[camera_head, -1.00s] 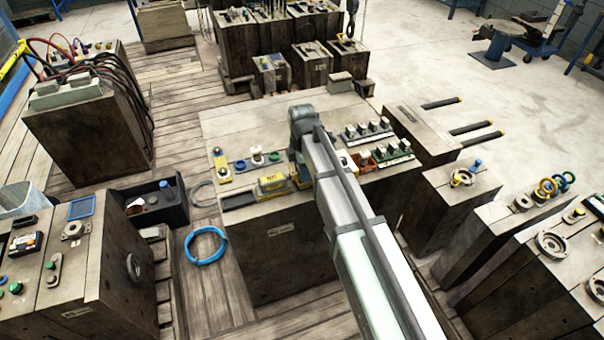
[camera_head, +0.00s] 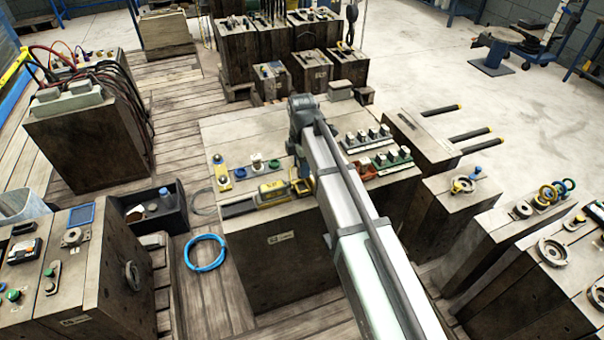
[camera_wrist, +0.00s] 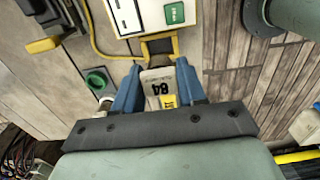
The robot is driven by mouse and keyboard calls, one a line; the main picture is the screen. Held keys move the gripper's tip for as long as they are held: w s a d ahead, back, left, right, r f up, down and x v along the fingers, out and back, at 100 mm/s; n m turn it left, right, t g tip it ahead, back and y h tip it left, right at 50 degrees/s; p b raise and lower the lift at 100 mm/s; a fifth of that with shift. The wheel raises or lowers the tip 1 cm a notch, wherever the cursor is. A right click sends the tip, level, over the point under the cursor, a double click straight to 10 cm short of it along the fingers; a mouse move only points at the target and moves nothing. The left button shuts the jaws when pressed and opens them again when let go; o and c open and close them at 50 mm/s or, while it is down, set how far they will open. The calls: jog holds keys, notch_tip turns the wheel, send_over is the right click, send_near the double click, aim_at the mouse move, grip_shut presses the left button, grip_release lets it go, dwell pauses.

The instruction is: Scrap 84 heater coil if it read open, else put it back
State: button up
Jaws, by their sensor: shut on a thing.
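My gripper (camera_wrist: 158,80) has two blue fingers, shut on a pale piece marked 84 (camera_wrist: 157,88), which I take as the 84 heater coil. The piece also carries a small yellow patch. A yellow-framed dark part (camera_wrist: 160,46) lies just beyond its far end; I cannot tell whether they touch. Above that is a white panel with a green display or button (camera_wrist: 174,14). In the head view my arm hides most of the gripper, over the front of the central wooden block (camera_head: 231,135). No test reading is legible.
A yellow unit (camera_head: 274,190) sits left of my gripper on the block's front edge. Connector rows (camera_head: 385,160) stand to the right. A dark open bin (camera_head: 172,216) with items is at left. A blue ring (camera_head: 205,252) lies on the planks. More wooden blocks stand around.

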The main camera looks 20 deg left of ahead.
notch_tip(320, 180, up, 4)
jog(key=shift+f, duration=0.2)
jog(key=shift+a+r, duration=0.1)
jog(key=shift+r, duration=0.2)
jog(key=shift+s+a+r, duration=0.1)
jog(key=shift+s+a, duration=0.1)
jog(key=shift+s, duration=0.05)
jog(key=w+a+f+m, duration=0.1)
jog(key=w+a+m, duration=0.2)
jog(key=a+m, duration=0.3)
jog(key=w+a+f+m, duration=0.2)
jog(key=w+a+m, duration=0.2)
jog(key=a+m, duration=0.3)
jog(key=m, duration=0.5)
jog(key=shift+g+h, duration=0.3)
jog(key=shift+h, duration=0.1)
jog(key=shift+f, duration=0.15)
jog(key=shift+f, duration=2.65)
